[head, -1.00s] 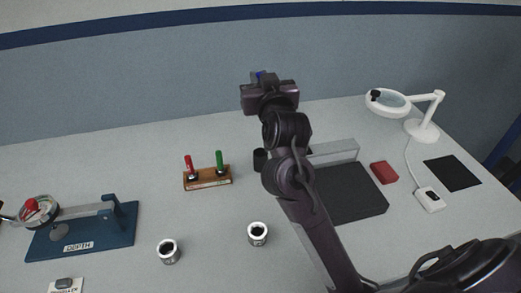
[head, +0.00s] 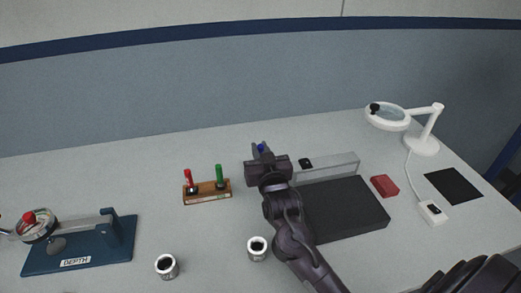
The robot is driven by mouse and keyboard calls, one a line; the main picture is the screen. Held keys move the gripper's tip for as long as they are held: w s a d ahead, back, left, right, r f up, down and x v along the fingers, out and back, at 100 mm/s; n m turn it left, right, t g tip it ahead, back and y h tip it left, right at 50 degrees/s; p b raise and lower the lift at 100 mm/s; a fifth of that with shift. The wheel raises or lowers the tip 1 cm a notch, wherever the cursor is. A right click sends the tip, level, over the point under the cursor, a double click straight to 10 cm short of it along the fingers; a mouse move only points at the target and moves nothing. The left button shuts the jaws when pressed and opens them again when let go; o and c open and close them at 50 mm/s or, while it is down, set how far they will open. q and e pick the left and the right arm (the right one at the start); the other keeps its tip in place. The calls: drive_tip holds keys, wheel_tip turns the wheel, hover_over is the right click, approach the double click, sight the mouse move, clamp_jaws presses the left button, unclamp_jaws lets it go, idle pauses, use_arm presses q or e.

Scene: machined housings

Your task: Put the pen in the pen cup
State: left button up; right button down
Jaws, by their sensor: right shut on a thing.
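My right gripper (head: 263,155) is at the middle of the table, seen from behind, with its fingers pointing away from me. It is shut on the pen, of which only a small blue part (head: 261,147) shows between the fingers. The rest of the pen is hidden by the gripper. The dark pen cup cannot be made out now; my gripper covers the place where a small dark cup stood. Whether the pen is inside or above the cup cannot be told. My left gripper is not in view.
A wooden stand (head: 207,196) with a red and a green handled tool is left of my gripper. A dark plate (head: 345,208) and a red block (head: 384,186) are right. Two metal rings (head: 257,248) (head: 167,266), a blue depth fixture (head: 80,255) and a magnifier lamp (head: 421,143) stand around.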

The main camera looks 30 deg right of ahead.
drive_tip(key=c, duration=1.4)
unclamp_jaws()
drive_tip(key=shift+s, duration=0.1)
drive_tip(key=b+v, duration=0.1)
drive_tip(key=v, duration=1.1)
drive_tip(key=shift+b, duration=0.35)
